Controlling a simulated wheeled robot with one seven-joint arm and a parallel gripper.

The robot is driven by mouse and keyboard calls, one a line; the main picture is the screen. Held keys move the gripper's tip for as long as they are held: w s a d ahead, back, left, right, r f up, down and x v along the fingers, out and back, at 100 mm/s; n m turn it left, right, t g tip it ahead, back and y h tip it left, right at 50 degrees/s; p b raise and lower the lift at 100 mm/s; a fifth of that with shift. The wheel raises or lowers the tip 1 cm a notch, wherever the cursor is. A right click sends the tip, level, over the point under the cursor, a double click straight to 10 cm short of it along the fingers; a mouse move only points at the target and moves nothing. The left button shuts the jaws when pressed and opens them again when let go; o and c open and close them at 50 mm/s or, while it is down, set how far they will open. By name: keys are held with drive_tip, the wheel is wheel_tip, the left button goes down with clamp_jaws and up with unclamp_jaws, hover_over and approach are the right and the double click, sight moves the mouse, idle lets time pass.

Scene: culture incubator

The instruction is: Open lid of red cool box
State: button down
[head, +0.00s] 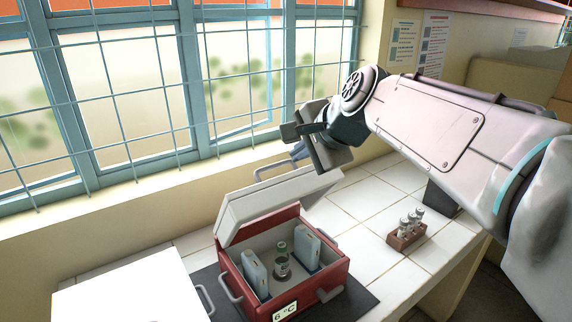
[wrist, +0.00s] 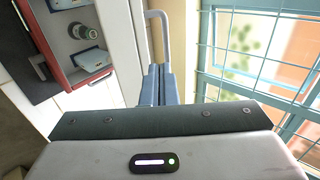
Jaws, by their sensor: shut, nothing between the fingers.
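The red cool box (head: 243,288) stands on a dark mat with its white lid (head: 262,205) raised, tilted steeply up and back at the window side. The lid has a grey loop handle (head: 262,174); the handle also shows in the wrist view (wrist: 166,30). My gripper (head: 299,152) is shut and empty, with its blue-grey fingers (wrist: 158,72) right by the handle on the lid's outer side. I cannot tell whether they touch it. Inside the box are two pale blue packs (head: 255,272) (head: 306,247) and a small green-capped bottle (head: 282,261).
A brown rack with several vials (head: 406,234) stands right of the box on the white tiled counter (head: 359,204). A white surface (head: 130,290) lies at the front left. The barred window (head: 120,90) is close behind my gripper.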

sight(280, 165)
drive_tip(key=p+x, duration=0.1)
drive_tip(key=x, duration=0.8)
drive_tip(key=shift+w+a+f, duration=0.15)
drive_tip(key=shift+w, duration=0.1)
